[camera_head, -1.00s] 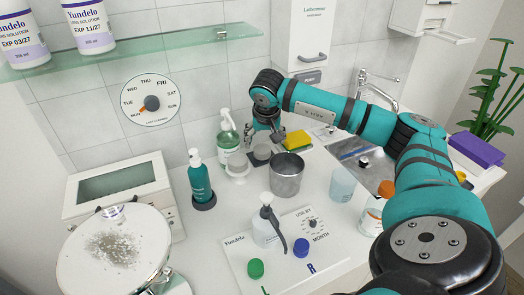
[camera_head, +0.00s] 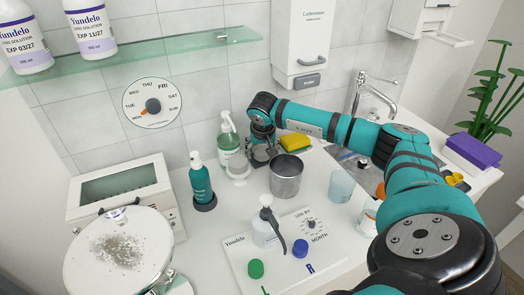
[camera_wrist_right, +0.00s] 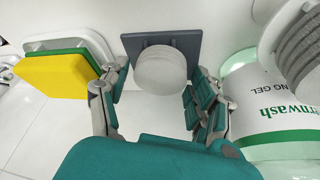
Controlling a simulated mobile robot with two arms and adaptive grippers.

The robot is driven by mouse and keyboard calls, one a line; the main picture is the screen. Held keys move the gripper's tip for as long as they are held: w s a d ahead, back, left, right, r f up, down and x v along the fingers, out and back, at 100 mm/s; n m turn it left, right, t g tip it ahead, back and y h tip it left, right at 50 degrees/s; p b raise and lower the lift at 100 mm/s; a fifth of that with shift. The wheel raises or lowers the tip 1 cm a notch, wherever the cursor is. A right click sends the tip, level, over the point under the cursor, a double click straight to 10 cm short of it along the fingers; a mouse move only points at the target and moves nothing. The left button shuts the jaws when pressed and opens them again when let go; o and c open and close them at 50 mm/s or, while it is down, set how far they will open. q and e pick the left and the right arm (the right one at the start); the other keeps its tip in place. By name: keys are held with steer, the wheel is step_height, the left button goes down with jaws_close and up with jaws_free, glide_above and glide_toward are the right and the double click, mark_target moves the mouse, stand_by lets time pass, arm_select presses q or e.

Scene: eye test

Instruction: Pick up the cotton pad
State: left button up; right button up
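A pale, round, thick pad, which I take for the cotton pad (camera_wrist_right: 160,68), sits on a dark grey square base (camera_wrist_right: 184,45) in the right wrist view. My right gripper (camera_wrist_right: 158,82) is open, with one finger on each side of the pad; gaps show between the fingers and the pad. In the head view my right gripper (camera_head: 261,156) is low over the counter, between the green-labelled pump bottle (camera_head: 229,143) and the metal cup (camera_head: 286,178). There it mostly hides the pad. My left gripper is in neither view.
A yellow and green sponge (camera_head: 295,143) lies close to the right gripper. A white stand (camera_head: 238,168) is just left of it. A teal pump bottle (camera_head: 200,182), a whitish cup (camera_head: 341,186) and a white labelled board (camera_head: 240,262) also crowd the counter.

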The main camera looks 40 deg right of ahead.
mark_target(263, 151)
steer(key=c, duration=0.4)
steer(key=shift+o, duration=0.2)
steer(key=shift+r, duration=0.1)
step_height(263, 151, up, 10)
steer(key=b, duration=0.1)
steer(key=shift+o, duration=0.2)
steer(key=c, duration=0.4)
